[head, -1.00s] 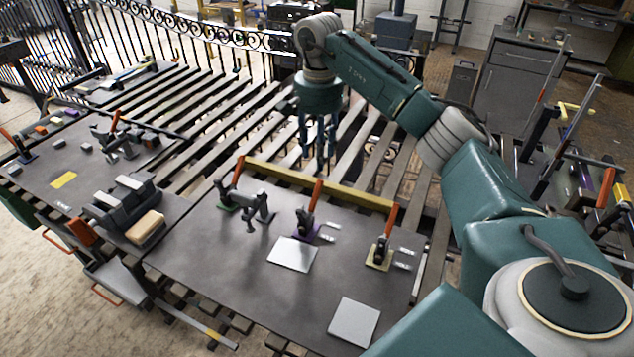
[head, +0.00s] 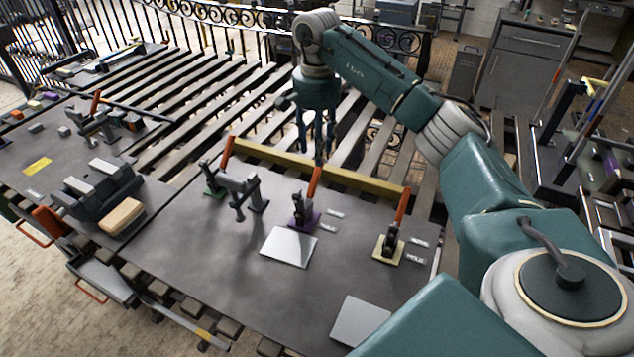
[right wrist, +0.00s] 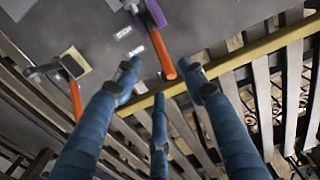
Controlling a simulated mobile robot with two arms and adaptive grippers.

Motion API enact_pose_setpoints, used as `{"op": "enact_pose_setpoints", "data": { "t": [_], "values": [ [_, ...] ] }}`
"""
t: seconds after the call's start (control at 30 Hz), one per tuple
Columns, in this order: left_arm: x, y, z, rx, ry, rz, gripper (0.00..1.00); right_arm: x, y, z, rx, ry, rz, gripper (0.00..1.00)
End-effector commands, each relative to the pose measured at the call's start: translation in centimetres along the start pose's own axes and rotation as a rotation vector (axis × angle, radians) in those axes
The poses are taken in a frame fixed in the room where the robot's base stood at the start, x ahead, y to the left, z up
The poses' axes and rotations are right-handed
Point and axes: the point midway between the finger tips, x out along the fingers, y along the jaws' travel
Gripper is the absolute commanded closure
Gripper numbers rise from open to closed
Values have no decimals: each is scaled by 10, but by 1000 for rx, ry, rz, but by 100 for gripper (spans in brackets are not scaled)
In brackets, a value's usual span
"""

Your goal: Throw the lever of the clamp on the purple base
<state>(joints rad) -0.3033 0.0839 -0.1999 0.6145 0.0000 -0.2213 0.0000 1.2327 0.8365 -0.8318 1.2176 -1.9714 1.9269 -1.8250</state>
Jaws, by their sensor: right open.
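The clamp on the purple base (head: 302,218) stands on the dark table top, and its orange lever (head: 313,184) points up. In the right wrist view the purple base (right wrist: 150,14) is at the top and the orange lever (right wrist: 163,56) reaches down between my fingers. My right gripper (head: 317,148) hangs over the back edge of the table, just above and behind the lever's tip. In the right wrist view its fingers (right wrist: 163,82) are spread and empty, around the line of the lever. I cannot tell whether any finger touches it. My left gripper is not in view.
A clamp on a yellowish base (head: 389,246) stands to the right and one on a green base (head: 214,186) to the left, both with orange levers. A yellow bar (head: 355,183) runs along the back edge. Pale square plates (head: 288,247) lie in front.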

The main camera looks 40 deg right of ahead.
Motion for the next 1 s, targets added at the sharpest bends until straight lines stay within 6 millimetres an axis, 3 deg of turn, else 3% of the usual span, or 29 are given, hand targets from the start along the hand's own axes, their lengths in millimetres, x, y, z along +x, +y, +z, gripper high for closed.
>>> {"op": "enact_pose_setpoints", "data": {
  "t": [0.2, 0.53, 0.7, 0.97, 1.0],
  "values": [
    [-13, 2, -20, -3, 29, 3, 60, 33, 2, 1, 0, -4, 6, 58],
    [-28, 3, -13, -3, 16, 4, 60, 88, 1, 1, 0, -3, 2, 58],
    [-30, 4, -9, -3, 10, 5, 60, 100, 0, 0, -1, 0, 1, 58],
    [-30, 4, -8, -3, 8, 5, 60, 102, 0, 0, 0, 0, 0, 58],
    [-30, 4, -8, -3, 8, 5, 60, 102, 0, 0, 0, 0, 0, 62]
  ]
}}
